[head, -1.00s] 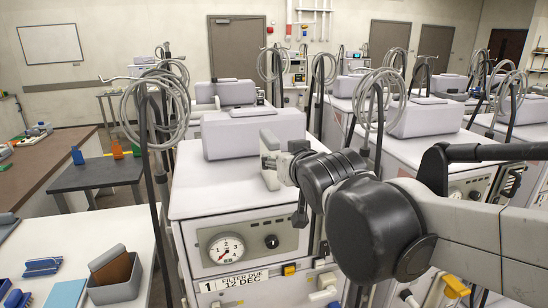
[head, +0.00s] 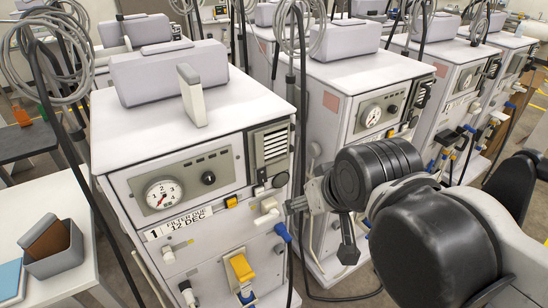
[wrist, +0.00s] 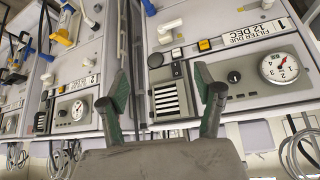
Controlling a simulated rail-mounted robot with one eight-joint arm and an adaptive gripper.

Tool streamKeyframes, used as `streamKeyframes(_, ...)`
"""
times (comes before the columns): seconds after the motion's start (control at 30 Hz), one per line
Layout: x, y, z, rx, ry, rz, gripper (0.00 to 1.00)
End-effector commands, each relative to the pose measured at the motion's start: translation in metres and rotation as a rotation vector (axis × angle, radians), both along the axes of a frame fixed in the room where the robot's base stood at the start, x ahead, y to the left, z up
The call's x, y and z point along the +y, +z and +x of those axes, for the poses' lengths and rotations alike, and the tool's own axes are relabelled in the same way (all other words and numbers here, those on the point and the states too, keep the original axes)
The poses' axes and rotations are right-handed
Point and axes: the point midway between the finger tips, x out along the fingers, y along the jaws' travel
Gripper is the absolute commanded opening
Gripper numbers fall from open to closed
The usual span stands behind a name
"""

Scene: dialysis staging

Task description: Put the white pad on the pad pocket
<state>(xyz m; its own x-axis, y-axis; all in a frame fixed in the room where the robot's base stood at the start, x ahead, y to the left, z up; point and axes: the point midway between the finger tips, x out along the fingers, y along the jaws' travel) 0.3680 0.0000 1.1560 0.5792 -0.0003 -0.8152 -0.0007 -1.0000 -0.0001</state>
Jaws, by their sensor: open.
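A thin white pad (head: 192,97) with a grey edge stands upright on the white top of machine 1, in front of its grey box, in the head view. My gripper (wrist: 162,92) is open and empty in the wrist view, its two green-lined fingers spread apart. It is off to the right of machine 1's front, apart from the pad. The pad does not show in the wrist view. I cannot tell for certain which thing is the pad pocket; a grey open bin (head: 58,255) with a brown panel in it sits on the side table at left.
Machine 1's front carries a gauge (head: 163,193), a louvred vent (head: 270,145) and a yellow clamp (head: 242,268). More machines stand in a row to the right. Poles with coiled grey hoses (head: 45,45) rise beside the machines.

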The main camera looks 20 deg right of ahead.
Motion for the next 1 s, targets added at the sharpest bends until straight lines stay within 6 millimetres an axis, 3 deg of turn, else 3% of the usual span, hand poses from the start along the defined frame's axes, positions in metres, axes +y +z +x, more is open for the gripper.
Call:
streamKeyframes(0.03, 0.0, 0.0, 0.0, 0.0, 0.0, 0.0, 0.74)
streamKeyframes(0.27, 0.0, 0.001, 0.001, -0.002, 0.001, -0.001, 1.0)
streamKeyframes(0.57, 0.0, -0.002, 0.001, -0.003, 0.001, -0.001, 1.0)
streamKeyframes(0.9, 0.0, -0.046, 0.001, -0.003, 0.001, -0.001, 1.0)
streamKeyframes(1.0, 0.0, -0.048, 0.001, -0.003, 0.001, -0.001, 1.0)
